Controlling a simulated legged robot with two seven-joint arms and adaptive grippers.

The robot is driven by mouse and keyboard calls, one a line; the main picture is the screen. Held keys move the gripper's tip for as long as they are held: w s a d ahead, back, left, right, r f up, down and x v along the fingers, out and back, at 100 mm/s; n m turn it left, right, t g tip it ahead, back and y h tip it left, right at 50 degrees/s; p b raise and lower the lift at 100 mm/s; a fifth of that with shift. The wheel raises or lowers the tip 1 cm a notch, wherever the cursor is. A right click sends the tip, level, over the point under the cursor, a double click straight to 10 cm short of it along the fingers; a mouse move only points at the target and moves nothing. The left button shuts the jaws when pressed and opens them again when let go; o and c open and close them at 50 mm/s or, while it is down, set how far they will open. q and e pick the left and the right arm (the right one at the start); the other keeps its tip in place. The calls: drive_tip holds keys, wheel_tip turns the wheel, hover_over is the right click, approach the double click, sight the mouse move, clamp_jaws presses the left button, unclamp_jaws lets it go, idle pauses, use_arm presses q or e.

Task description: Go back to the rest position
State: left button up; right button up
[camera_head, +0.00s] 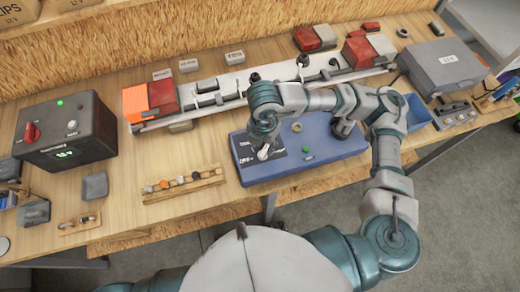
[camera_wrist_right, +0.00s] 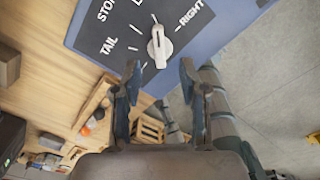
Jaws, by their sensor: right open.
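My right arm reaches in from the right in the head view. Its gripper (camera_head: 264,146) hangs over the left part of the blue control box (camera_head: 325,160). In the right wrist view the two fingers (camera_wrist_right: 159,72) are apart with nothing between them. The white rotary knob (camera_wrist_right: 160,45) of the box lies just beyond the fingertips, apart from them as far as I can tell. Its dial panel (camera_wrist_right: 122,32) shows the words TAIL and RIGHT. In the head view the knob (camera_head: 264,153) is partly hidden by the gripper. My left gripper is not in view.
The wooden bench holds a trailer light bar (camera_head: 215,100), a black power box (camera_head: 67,130) at left and a grey case (camera_head: 441,66) at right. A wooden rack (camera_head: 185,184) with small parts lies left of the blue box. Grey floor (camera_head: 450,220) lies open in front.

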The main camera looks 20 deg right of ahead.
drive_tip(key=shift+r+p, duration=0.5)
drive_tip(key=shift+r, duration=0.6)
